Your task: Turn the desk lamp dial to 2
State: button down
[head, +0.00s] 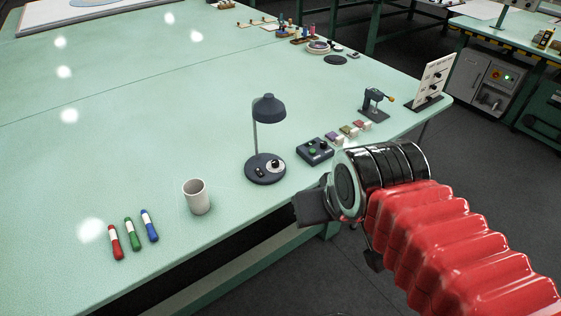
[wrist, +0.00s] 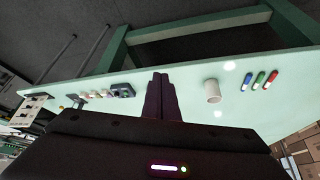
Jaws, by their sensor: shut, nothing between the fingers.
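The dark blue desk lamp (head: 269,110) stands upright near the table's front edge in the head view. On its round base (head: 262,178) is a pale dial (head: 275,166) with a dark knob, beside a small dark switch. The dial's setting is too small to read. My gripper (head: 309,207) is right of the lamp base and nearer the camera, apart from it. In the wrist view my gripper (wrist: 160,82) has its dark fingers together with nothing between them. The lamp is not visible there; the fingers cover the area between control box and cup.
A dark control box (head: 314,151) with a green button stands right of the lamp, close to my gripper. The table (head: 130,150) is clear behind the cup.

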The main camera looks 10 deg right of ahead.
aim_at(275, 163)
jog(key=k, duration=1.35)
jog(key=u, duration=0.65)
jog(key=i, duration=1.35)
